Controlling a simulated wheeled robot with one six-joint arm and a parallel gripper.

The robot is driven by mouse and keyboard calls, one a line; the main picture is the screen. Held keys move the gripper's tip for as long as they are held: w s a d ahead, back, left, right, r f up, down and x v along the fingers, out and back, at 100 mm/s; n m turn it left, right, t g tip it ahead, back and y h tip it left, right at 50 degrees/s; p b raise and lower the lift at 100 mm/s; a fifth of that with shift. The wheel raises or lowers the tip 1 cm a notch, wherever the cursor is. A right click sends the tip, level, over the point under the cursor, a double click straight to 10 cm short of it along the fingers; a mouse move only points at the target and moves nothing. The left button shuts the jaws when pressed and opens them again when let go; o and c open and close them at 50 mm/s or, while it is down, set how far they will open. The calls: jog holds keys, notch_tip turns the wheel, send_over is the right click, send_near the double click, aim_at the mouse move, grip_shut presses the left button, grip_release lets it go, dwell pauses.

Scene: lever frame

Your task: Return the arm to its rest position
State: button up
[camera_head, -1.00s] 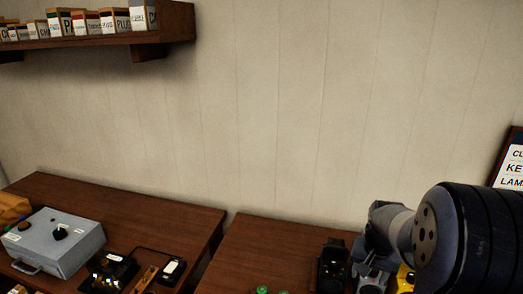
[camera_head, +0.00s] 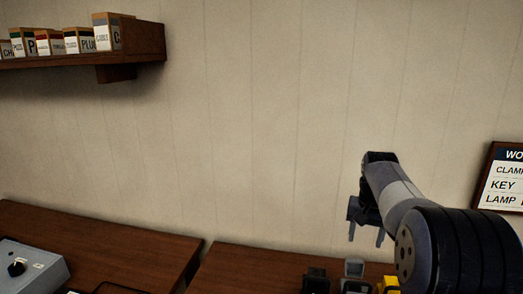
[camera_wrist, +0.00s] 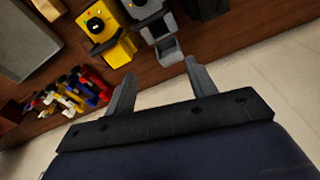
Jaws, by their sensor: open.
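My gripper (camera_head: 366,231) is at the right in the head view, raised above the right table (camera_head: 245,266) and in front of the wall. In the wrist view my gripper (camera_wrist: 158,82) shows two grey fingers spread wide apart with nothing between them. The fingers are apart from the objects on the table beyond them.
A yellow device (camera_wrist: 104,28) and a grey device (camera_wrist: 157,25) stand on the table, near several small coloured parts (camera_wrist: 75,90). The left table (camera_head: 105,245) bears a grey box (camera_head: 30,268). A shelf (camera_head: 140,45) with boxes and a framed sign (camera_head: 503,180) are on the wall.

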notch_tip(320, 180, down, 10)
jog(key=w, duration=0.1)
jog(key=shift+d+p, duration=0.25)
jog(key=shift+p, duration=0.1)
dwell(0.3)
